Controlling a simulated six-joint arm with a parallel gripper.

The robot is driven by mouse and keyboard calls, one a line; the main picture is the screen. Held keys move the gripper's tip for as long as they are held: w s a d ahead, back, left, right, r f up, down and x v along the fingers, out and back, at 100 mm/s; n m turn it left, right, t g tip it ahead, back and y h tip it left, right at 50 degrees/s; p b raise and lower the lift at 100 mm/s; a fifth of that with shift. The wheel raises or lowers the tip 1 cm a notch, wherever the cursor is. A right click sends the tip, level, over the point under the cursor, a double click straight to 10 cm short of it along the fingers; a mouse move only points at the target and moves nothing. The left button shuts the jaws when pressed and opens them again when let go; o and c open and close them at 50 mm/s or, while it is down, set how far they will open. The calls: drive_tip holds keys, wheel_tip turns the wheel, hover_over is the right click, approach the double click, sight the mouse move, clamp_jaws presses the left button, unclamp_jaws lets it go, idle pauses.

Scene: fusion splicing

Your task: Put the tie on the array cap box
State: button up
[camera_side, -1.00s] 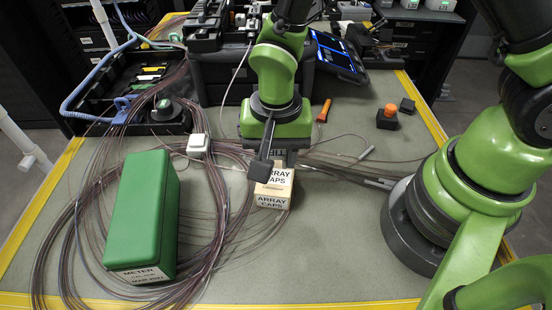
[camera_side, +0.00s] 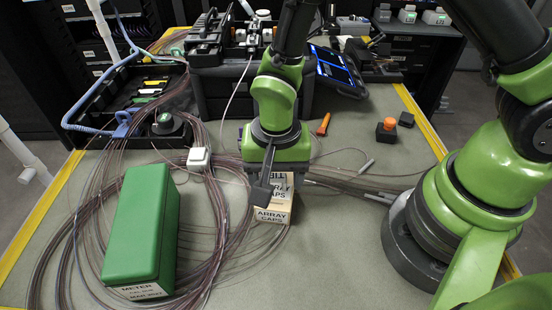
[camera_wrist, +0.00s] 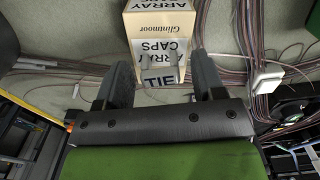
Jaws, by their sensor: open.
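The array cap box (camera_side: 271,216) is a small tan box with black lettering, standing on the grey mat. Its lettered faces also show in the wrist view (camera_wrist: 160,20). A white piece lettered TIE (camera_wrist: 160,81) lies between my fingers at the near end of the box in the wrist view. I cannot tell whether it rests on the box. My gripper (camera_wrist: 161,64) is open, with one dark finger on each side of the lettered piece. In the side view my gripper (camera_side: 268,190) is over the box and hides part of its top.
A green meter box (camera_side: 142,228) stands to the left among loops of brown cable (camera_side: 215,245). A white block (camera_side: 198,157), an orange-topped button (camera_side: 387,130) and a black tray (camera_side: 125,105) lie farther back.

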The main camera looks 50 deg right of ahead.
wheel_tip(320, 180, up, 11)
wheel_tip(320, 180, up, 10)
drive_tip(key=n+t+y, duration=0.2)
drive_tip(key=t, duration=0.1)
hover_over(275, 175)
drive_tip(key=s+d, duration=0.3)
drive_tip(key=d, duration=0.3)
drive_tip(key=s+d+r+n+t, duration=0.3)
drive_tip(key=s+r+t, duration=0.1)
drive_tip(key=s, duration=0.4)
drive_tip(key=shift+d+r, duration=0.35)
drive_tip(key=shift+r, duration=0.1)
